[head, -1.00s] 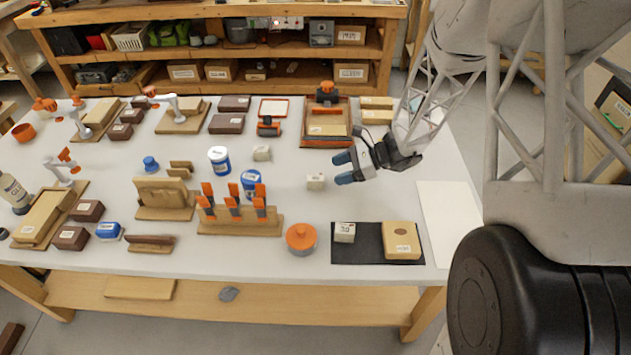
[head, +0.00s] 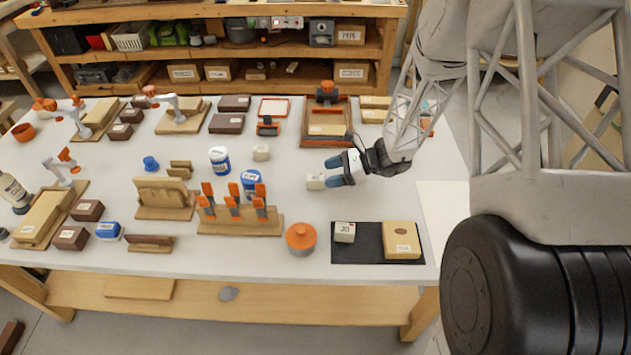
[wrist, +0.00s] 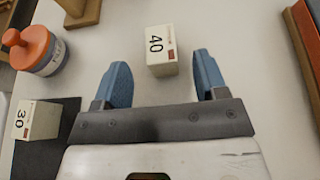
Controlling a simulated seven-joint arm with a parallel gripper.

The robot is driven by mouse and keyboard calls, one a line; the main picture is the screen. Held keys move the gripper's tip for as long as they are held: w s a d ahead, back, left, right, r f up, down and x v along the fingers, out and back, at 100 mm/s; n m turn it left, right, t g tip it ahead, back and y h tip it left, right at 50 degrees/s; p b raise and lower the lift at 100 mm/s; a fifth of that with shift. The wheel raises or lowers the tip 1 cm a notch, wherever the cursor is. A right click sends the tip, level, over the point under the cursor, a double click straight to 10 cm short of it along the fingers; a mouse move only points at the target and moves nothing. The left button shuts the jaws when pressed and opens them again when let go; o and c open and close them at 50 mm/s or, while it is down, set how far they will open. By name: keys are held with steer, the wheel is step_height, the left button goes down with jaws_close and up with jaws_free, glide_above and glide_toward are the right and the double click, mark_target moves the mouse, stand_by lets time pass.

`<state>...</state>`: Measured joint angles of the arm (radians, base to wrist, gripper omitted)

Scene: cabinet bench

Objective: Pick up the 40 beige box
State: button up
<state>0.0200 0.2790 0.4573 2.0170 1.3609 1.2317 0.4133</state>
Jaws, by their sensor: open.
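The beige box marked 40 (wrist: 160,49) stands on the white table, just ahead of my gripper and between the lines of its two fingers in the wrist view. In the head view the box (head: 315,181) shows at the left of the fingertips. My gripper (wrist: 160,75), with blue fingers, is open, and its jaws look empty. In the head view my gripper (head: 337,171) is low over the table, pointing left. Whether either finger touches the box cannot be told.
A similar beige box marked 30 (wrist: 38,120) stands on a black mat (head: 370,230) beside a larger tan box (head: 401,239). An orange-lidded pot (head: 300,238) and a wooden rack with orange-handled tools (head: 238,222) are nearby. A wooden tray (head: 310,141) lies behind.

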mark_target(320, 176)
steer(key=shift+a, duration=0.15)
steer(key=shift+x, duration=2.5)
steer(key=shift+f, duration=0.1)
steer(key=shift+c, duration=0.2)
steer(key=c, duration=1)
